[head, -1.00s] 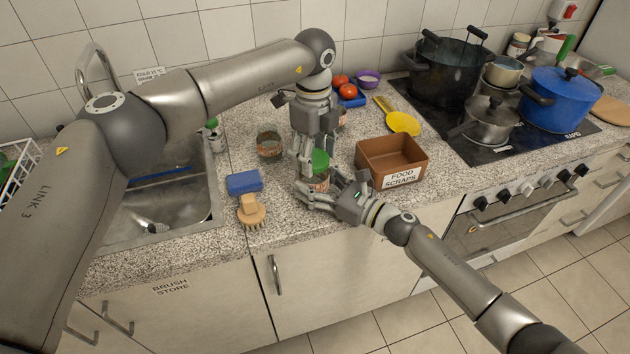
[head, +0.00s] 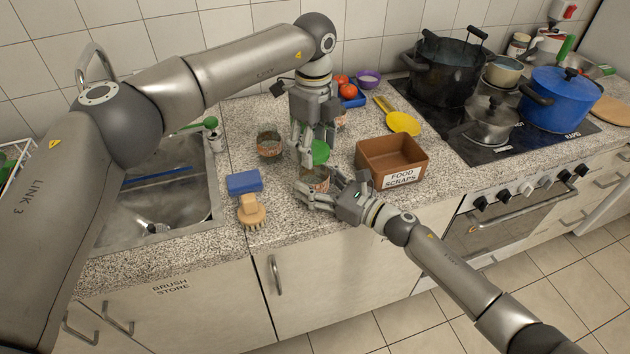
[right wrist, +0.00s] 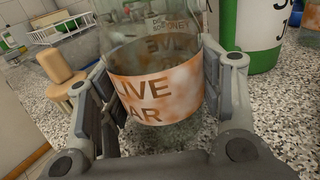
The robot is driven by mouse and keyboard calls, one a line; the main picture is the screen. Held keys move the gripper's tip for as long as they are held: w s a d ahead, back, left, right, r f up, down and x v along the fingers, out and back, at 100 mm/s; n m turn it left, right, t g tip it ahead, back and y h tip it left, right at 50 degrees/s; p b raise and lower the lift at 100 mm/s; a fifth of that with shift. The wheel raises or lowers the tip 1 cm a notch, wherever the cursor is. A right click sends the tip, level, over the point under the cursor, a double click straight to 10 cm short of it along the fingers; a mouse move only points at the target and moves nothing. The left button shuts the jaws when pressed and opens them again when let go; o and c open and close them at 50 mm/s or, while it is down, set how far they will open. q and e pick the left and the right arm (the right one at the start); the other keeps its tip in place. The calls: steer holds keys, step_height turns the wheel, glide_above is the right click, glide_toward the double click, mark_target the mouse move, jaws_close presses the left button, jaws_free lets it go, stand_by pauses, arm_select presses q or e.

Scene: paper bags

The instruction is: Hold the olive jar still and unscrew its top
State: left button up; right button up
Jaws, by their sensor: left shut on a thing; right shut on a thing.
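The olive jar (head: 316,180) stands near the counter's front edge, glass with a rust-and-white label; the right wrist view shows its label (right wrist: 158,92) reading "LIVE JAR". My right gripper (head: 322,194) is shut around the jar from the front, a finger on each side of it in the right wrist view. The green top (head: 320,152) is just above the jar and looks apart from it. My left gripper (head: 317,148) points down and is shut on the top, its fingers partly hiding it.
A brown "FOOD SCRAPS" box (head: 392,160) stands close on the right. Another jar (head: 269,144) is behind left. A blue sponge (head: 244,182) and wooden brush (head: 250,212) lie left, beside the sink (head: 160,205). A yellow utensil (head: 403,123) lies behind the box.

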arm_select(q)
steer(key=shift+r, duration=2.5)
arm_select(e)
steer(key=o, duration=1.4)
steer(key=v, duration=1.2)
arm_select(q)
steer(key=shift+d, duration=0.1)
arm_select(e)
steer(key=shift+d, duration=0.1)
